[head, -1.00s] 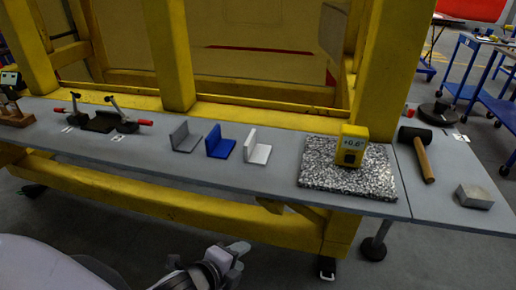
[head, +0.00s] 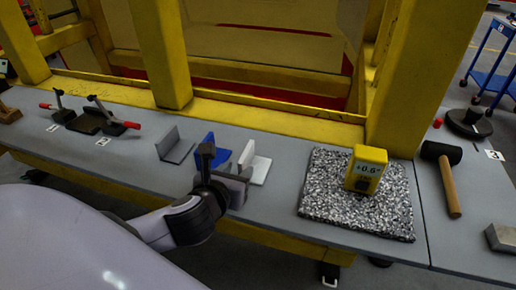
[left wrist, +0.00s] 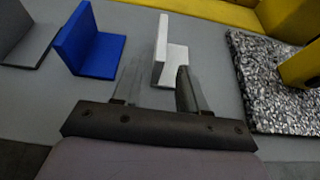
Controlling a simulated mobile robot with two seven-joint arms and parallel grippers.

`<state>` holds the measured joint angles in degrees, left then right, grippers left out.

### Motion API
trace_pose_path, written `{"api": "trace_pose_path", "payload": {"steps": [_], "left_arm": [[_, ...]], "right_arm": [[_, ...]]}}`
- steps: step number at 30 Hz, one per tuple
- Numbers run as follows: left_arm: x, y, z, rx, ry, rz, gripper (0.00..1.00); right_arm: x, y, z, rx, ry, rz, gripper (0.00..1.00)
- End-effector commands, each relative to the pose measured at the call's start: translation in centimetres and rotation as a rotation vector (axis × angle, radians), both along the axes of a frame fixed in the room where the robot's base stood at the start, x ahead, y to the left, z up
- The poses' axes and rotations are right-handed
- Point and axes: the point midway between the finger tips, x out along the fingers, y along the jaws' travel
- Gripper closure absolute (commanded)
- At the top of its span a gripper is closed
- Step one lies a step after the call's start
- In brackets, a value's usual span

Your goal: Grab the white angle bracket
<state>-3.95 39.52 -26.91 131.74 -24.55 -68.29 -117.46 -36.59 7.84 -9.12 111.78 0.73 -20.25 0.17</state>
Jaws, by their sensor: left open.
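The white angle bracket (head: 257,167) stands on the grey bench, right of the blue bracket. It also shows in the left wrist view (left wrist: 171,60), upright wall at left and flat foot to the right. My left gripper (head: 222,168) is open and empty over the front of the bench, just in front of the blue and white brackets. In the left wrist view my left gripper's fingers (left wrist: 157,88) point toward the white bracket's near end. One finger overlaps the foot in the picture; I cannot tell whether they touch. My right gripper is not in view.
The blue bracket (head: 213,148) is partly hidden behind my left gripper. A grey bracket (head: 174,146) stands further left. A speckled stone plate (head: 330,196) with a yellow gauge (head: 366,168) lies to the right. Yellow frame posts (head: 160,55) rise behind.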

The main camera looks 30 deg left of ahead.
Motion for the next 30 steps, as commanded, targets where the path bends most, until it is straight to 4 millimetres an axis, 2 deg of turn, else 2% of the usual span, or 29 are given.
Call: {"api": "trace_pose_path", "payload": {"steps": [4,11,22,30], "left_arm": [[0.3,0.0,-0.2,-0.002,0.0,0.0,0.57],[2.0,0.5,-0.8,-0.003,-0.001,0.001,0.57],[5.8,1.6,-2.3,-0.003,0.0,0.001,0.57],[6.4,1.7,-2.6,-0.003,0.001,-0.001,0.57]], "right_arm": [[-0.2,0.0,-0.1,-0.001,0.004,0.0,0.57],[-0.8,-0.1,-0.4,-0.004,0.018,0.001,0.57],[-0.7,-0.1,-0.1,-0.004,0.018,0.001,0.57],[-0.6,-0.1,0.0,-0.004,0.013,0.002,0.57]]}}
